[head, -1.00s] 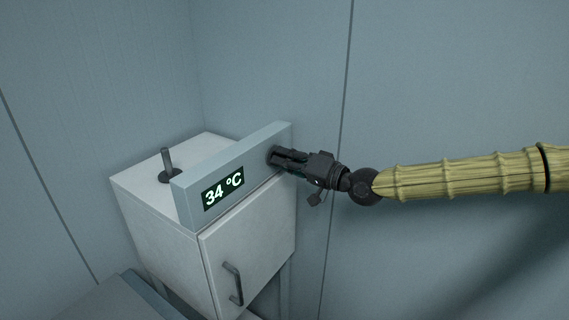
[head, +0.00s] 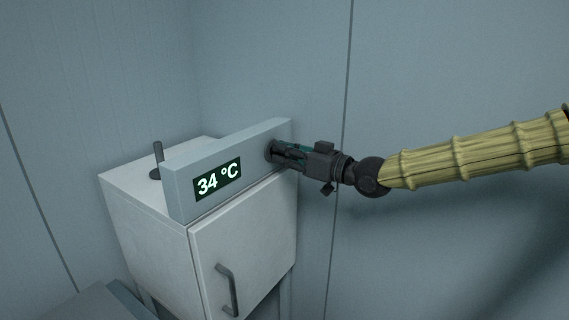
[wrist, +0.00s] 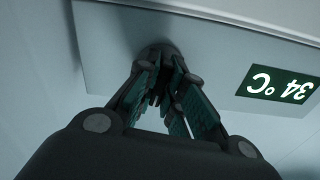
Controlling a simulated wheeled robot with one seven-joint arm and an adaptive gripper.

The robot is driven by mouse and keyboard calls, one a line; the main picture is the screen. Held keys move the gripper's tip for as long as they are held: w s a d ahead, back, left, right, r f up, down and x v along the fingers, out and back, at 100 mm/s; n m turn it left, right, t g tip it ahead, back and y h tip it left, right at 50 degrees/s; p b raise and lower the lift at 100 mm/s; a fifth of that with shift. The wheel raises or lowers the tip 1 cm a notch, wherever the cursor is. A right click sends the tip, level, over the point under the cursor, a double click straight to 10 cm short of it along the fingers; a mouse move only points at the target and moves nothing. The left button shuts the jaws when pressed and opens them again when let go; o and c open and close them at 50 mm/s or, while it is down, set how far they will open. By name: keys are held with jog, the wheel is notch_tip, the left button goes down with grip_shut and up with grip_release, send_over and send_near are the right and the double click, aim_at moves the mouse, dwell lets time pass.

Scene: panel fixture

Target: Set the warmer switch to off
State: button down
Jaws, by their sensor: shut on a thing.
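The warmer (head: 160,222) is a white cabinet with a grey front panel (head: 262,148) along its top. A lit display (head: 218,180) on the panel reads 34 °C. A dark round knob (wrist: 158,52) sits at the panel's right end in the head view, and I take it to be the warmer switch. My gripper (head: 280,153) is at the knob, its fingers shut on it; in the wrist view the fingers (wrist: 160,85) meet at the knob. The fingers hide most of the knob, so its setting cannot be read.
A door with a dark handle (head: 228,290) is below the panel. A dark upright lever (head: 158,158) stands on the cabinet top behind the panel. A grey surface (head: 85,305) is at lower left.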

jog(key=shift+f+n+b, duration=0.25)
jog(key=shift+n+b, duration=0.2)
jog(key=shift+n, duration=0.25)
jog(key=c, duration=1.5)
grip_release()
jog(key=shift+r, duration=0.1)
jog(key=shift+d, duration=0.1)
jog(key=shift+v, duration=6)
